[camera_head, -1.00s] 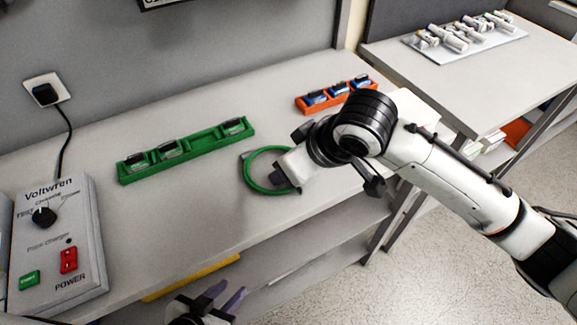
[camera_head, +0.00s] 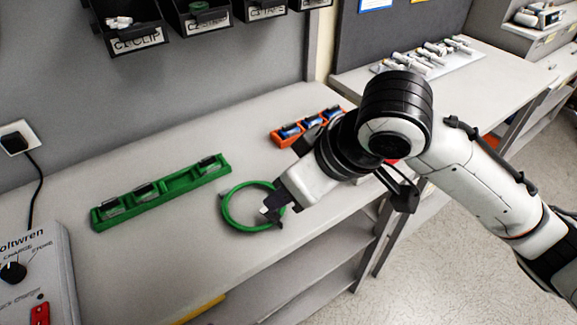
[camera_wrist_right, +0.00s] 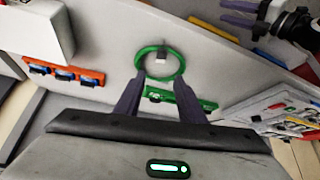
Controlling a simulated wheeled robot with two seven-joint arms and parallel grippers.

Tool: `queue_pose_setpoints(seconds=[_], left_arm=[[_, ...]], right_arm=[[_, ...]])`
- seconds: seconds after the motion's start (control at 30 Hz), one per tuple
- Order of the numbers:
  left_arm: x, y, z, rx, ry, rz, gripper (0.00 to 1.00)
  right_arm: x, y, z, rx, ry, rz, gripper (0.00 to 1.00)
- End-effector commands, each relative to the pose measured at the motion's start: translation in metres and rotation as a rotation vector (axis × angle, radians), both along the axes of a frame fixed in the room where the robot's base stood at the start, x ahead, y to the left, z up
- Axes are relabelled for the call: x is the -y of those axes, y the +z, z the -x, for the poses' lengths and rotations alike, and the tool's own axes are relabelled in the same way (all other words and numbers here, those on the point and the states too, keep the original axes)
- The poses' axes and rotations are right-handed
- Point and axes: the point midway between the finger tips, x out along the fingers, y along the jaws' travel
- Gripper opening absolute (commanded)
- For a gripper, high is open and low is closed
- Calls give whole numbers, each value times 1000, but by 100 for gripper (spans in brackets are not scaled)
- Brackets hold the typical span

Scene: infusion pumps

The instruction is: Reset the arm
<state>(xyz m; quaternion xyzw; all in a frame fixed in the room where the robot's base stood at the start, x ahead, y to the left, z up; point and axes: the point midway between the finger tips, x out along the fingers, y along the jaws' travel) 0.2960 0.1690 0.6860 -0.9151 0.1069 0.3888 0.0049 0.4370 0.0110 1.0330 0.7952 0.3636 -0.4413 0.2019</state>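My right gripper (camera_wrist_right: 158,82) is open, its two dark fingers spread apart with nothing between them in the right wrist view. In the head view my right arm reaches in from the right, and this gripper is by the near right edge of a green ring (camera_head: 225,208). The ring lies on the table and also shows beyond the fingertips in the right wrist view (camera_wrist_right: 139,64). A small pale piece sits on the ring's edge. My left gripper (camera_wrist_right: 236,12) shows at the top right of the right wrist view, with its purple fingers apart and empty. It is outside the head view.
A green tray (camera_head: 168,192) and an orange tray (camera_head: 282,140) hold small devices at the back of the table. A Voltwren charger (camera_head: 40,270) stands at the left. Black bins (camera_head: 200,18) hang on the wall. The table front is mostly clear.

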Motion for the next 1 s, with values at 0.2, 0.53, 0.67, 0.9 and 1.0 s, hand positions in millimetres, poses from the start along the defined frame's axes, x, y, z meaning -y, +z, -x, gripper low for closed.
queue_pose_setpoints(seconds=[0.2, 0.53, 0.67, 0.9, 1.0], left_arm=[[0, 0, 0, -1, 0, 0, 31], [0, 0, 1, -1, 0, 0, 31], [0, 0, 1, -2, 0, 0, 31], [0, 0, 1, -2, 0, 0, 31], [0, 0, 1, -2, 0, 0, 31]], right_arm=[[-1, -2, 1, -2, 0, -6, 36], [4, -53, 24, -41, -85, -166, 36], [26, -81, 34, -55, -184, -202, 36], [92, -144, 68, -101, -403, -159, 36], [127, -170, 91, -124, -494, -100, 36]])
